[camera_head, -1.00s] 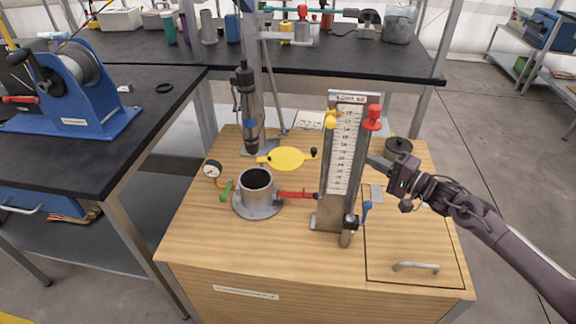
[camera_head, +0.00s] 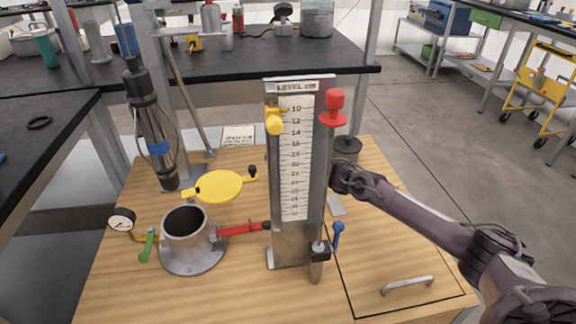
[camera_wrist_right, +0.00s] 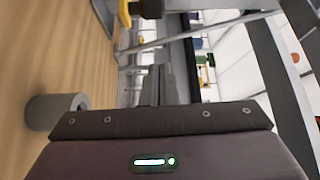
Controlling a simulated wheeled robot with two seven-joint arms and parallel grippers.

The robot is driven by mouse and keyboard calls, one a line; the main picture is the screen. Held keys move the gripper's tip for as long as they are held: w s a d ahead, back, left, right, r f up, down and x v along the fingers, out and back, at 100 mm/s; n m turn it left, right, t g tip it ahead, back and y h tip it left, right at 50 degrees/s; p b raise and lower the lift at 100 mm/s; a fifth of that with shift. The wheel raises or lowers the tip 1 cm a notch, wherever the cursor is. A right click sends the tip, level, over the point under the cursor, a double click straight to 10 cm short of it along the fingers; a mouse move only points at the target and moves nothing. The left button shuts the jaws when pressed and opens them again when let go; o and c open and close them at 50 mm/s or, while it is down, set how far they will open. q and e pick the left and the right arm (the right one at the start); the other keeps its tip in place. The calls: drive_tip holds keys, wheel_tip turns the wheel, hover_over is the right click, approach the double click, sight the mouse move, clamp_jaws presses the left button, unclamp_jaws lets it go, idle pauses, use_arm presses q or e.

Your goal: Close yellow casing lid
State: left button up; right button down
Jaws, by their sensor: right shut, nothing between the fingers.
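The yellow lid (camera_head: 220,186) is a flat disc with a dark knob (camera_head: 252,171) on its right. It stands open behind the grey metal casing (camera_head: 187,235), whose round mouth is uncovered. My right gripper comes in from the right; in the head view its fingers are hidden behind the level gauge. In the right wrist view the gripper (camera_wrist_right: 153,80) is shut and empty. A yellow piece (camera_wrist_right: 124,12) shows at the top of that view beside a dark part; I cannot tell whether it is the lid. My left gripper is not in view.
The tall level gauge (camera_head: 295,165), with red and yellow knobs, stands between my right arm and the casing. A red lever (camera_head: 243,230), green lever (camera_head: 148,245) and dial (camera_head: 122,220) sit around the casing. A tall dark cylinder (camera_head: 150,130) stands behind left.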

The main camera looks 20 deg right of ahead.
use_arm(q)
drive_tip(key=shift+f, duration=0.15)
use_arm(e)
drive_tip(key=shift+s+a, duration=0.2)
drive_tip(key=shift+a, duration=0.45)
drive_tip(key=shift+s+a, duration=0.25)
drive_tip(key=shift+a, duration=0.4)
drive_tip(key=shift+s+a, duration=0.2)
drive_tip(key=shift+a, duration=0.45)
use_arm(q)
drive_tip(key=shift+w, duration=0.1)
use_arm(e)
drive_tip(key=shift+a, duration=0.1)
